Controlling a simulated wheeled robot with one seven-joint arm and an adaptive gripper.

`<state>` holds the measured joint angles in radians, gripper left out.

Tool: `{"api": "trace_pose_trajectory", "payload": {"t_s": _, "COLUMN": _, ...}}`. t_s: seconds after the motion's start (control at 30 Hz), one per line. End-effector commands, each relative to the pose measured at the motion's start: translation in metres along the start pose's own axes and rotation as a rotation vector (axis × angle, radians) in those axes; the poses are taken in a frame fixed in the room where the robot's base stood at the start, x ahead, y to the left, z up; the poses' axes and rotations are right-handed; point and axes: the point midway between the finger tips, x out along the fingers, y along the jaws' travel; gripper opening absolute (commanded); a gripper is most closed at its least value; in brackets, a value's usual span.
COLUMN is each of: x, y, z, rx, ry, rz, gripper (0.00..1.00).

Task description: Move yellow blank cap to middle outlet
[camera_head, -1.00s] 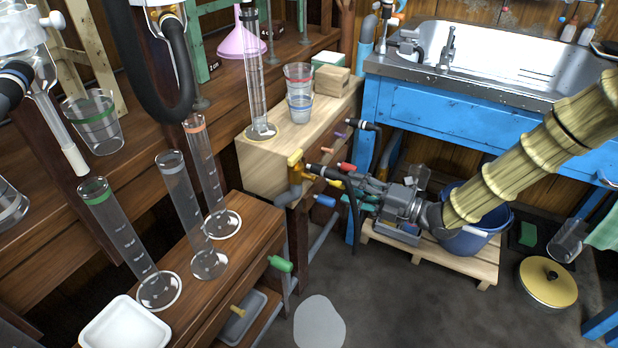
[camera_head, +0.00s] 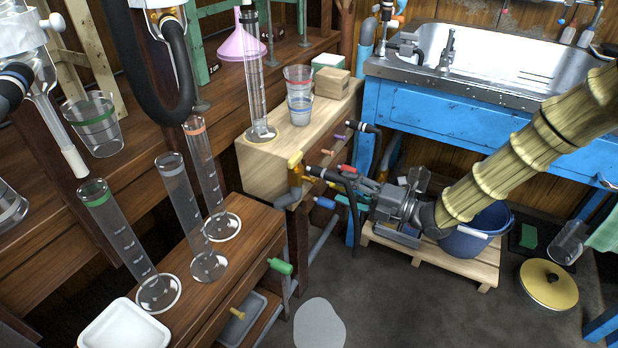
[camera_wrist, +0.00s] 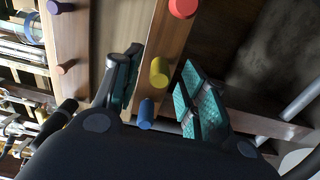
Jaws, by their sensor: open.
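The yellow blank cap (camera_wrist: 159,72) is a short cylinder in the wrist view, between a red cap (camera_wrist: 183,8) and a blue cap (camera_wrist: 146,113). My gripper (camera_wrist: 160,88) is open, with one teal-padded finger on each side of the yellow cap; no contact is clear. In the head view my gripper (camera_head: 352,191) is beside the wooden bench's front, near the red cap (camera_head: 346,169) and blue cap (camera_head: 325,202); the yellow cap is mostly hidden there. I cannot tell which fitting is the middle outlet.
A black hose (camera_head: 353,222) hangs close to my gripper. A glass cylinder (camera_head: 256,95) and stacked beakers (camera_head: 299,100) stand on the bench above. Green (camera_head: 280,265) and yellow (camera_head: 238,312) pegs are lower left. The blue sink stand (camera_head: 455,112) is behind; floor in front is mostly open.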

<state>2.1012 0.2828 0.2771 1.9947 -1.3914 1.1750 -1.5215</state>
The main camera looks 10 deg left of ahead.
Motion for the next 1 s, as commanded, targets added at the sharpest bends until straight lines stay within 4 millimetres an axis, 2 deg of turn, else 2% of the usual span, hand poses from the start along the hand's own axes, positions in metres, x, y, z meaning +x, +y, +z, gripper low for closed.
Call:
{"api": "trace_pose_trajectory", "payload": {"t_s": 0.7, "x": 0.0, "y": -0.0003, "z": 0.0, "rx": 0.0, "ry": 0.0, "rz": -0.001, "gripper": 0.42}}
{"api": "trace_pose_trajectory", "payload": {"t_s": 0.93, "x": 0.0, "y": -0.0002, "z": 0.0, "rx": 0.0, "ry": 0.0, "rz": -0.001, "gripper": 0.0}}
{"api": "trace_pose_trajectory", "payload": {"t_s": 1.0, "x": 0.0, "y": -0.0002, "z": 0.0, "rx": 0.0, "ry": 0.0, "rz": -0.001, "gripper": 0.0}}
